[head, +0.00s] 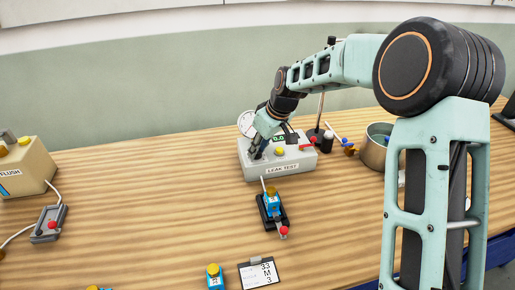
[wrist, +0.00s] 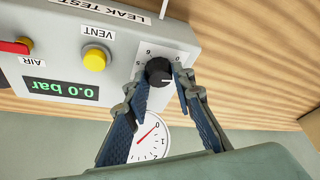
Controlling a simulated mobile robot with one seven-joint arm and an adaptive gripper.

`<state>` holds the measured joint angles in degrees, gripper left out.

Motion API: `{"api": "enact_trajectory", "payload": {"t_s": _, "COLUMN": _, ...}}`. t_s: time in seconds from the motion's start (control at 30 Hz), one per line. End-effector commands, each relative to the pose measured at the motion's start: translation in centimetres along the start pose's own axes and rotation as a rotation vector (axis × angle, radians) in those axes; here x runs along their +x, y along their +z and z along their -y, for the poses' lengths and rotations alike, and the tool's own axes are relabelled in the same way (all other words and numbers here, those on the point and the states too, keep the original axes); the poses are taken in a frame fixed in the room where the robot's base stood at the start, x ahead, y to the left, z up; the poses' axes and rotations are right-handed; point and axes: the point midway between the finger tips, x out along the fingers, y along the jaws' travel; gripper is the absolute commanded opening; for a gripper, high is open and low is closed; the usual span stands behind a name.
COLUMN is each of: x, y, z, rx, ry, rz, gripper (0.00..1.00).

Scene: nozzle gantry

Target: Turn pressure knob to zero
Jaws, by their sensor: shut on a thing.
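The grey leak test box (head: 285,162) stands on the bench in the middle of the head view. In the wrist view, its black pressure knob (wrist: 157,70) sits on a white numbered scale (wrist: 146,49). A pale mark shows on the knob's lower right side. My gripper (wrist: 163,82) has its fingers on both sides of the knob and is shut on it. In the head view my gripper (head: 257,149) reaches down to the box's left part, hiding the knob. The green display (wrist: 62,89) reads 0.0 bar, upside down in the wrist view.
The box also carries a yellow VENT button (wrist: 95,59) and a red AIR lever (wrist: 14,47). A round gauge (wrist: 155,143) with a red needle is close to my fingers. A metal pot (head: 374,154) stands right; a blue-and-black fixture (head: 272,208) is in front.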

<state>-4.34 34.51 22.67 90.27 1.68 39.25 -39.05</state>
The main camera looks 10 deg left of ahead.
Motion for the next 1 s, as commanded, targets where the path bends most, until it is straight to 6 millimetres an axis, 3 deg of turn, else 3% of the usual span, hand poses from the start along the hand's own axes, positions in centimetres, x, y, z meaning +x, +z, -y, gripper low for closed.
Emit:
{"api": "enact_trajectory", "payload": {"t_s": 0.5, "x": -0.05, "y": -0.11, "z": -0.31, "rx": -0.402, "ry": -0.168, "rz": -0.001, "gripper": 0.0}}
{"api": "enact_trajectory", "payload": {"t_s": 1.0, "x": 0.07, "y": -0.04, "z": -0.36, "rx": -0.559, "ry": -0.232, "rz": 0.002, "gripper": 0.0}}
